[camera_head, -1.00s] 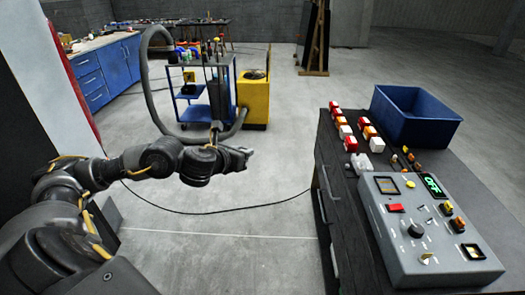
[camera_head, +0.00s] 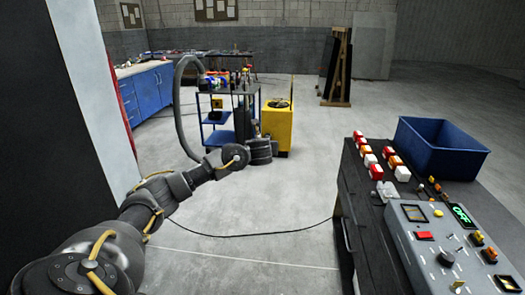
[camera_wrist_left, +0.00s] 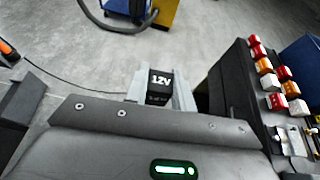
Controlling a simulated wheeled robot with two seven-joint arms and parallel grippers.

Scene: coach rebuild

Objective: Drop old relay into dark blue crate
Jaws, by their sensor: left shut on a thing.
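The old relay (camera_wrist_left: 160,82) is a small black block marked "12V". In the left wrist view it sits between the two pale fingers of my left gripper (camera_wrist_left: 159,90), which is shut on it above the grey floor. In the head view my left arm reaches forward to the left of the bench; the relay cannot be made out there. The dark blue crate (camera_head: 432,163) stands on the far right part of the bench, well to the right of my left arm. Part of it shows at the right edge of the left wrist view (camera_wrist_left: 302,62). My right gripper is not in view.
The dark bench (camera_head: 368,225) carries several red, orange and white blocks (camera_head: 375,158) and a grey control panel (camera_head: 445,240) with a green "OFF" display. A blue trolley (camera_head: 217,137) and yellow machine (camera_head: 277,128) stand beyond.

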